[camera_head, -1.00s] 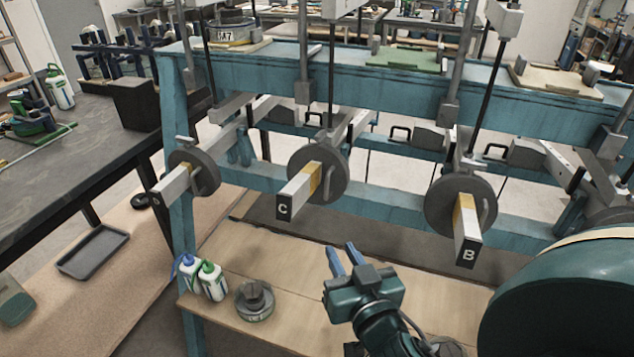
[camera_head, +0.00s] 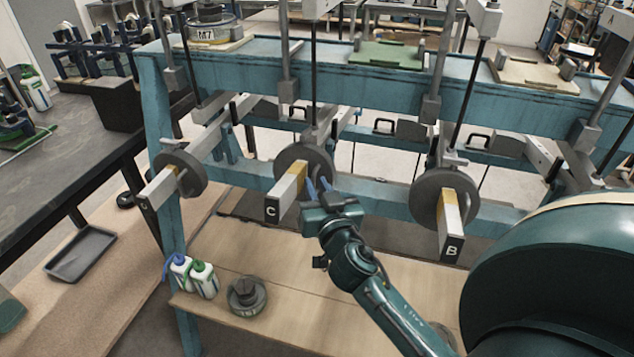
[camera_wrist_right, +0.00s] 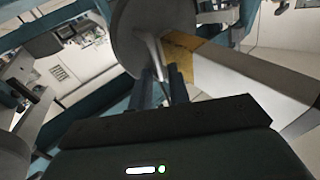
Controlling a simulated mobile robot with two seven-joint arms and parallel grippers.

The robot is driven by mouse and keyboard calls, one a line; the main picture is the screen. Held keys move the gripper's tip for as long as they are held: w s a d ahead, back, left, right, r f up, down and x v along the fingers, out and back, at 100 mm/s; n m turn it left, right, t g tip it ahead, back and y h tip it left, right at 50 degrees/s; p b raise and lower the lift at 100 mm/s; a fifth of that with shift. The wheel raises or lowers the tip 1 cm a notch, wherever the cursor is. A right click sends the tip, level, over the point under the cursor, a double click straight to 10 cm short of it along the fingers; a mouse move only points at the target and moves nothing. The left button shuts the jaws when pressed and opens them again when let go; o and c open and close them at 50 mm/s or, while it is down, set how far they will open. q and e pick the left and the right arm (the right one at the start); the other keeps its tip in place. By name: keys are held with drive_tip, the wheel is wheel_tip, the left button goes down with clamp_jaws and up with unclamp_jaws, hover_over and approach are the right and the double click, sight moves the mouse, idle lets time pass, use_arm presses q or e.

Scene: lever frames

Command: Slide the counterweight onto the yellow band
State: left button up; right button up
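Lever C's beam (camera_head: 286,190) is a pale bar with a black end plate marked C. A grey disc counterweight (camera_head: 318,158) sits around it, with a yellow band (camera_head: 301,170) just in front of the disc's face. My right gripper (camera_head: 318,186) is at the front of this disc, right of the beam. In the right wrist view, the disc (camera_wrist_right: 134,35) and yellow band (camera_wrist_right: 183,55) are close. The disc's handle (camera_wrist_right: 155,62) reaches between my right fingers (camera_wrist_right: 164,88), which are apart; firm contact is not clear. My left gripper is not in view.
Lever B's counterweight (camera_head: 428,197) and another disc (camera_head: 189,178) at the left flank lever C. Vertical rods hang from the blue frame (camera_head: 335,60). Bottles (camera_head: 203,279) and a grey weight (camera_head: 246,296) stand on the low wooden board (camera_head: 290,270), whose middle is clear.

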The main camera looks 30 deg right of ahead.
drive_tip(key=shift+w+d, duration=0.1)
drive_tip(key=shift+w, duration=0.2)
drive_tip(key=shift+c, duration=0.5)
clamp_jaws()
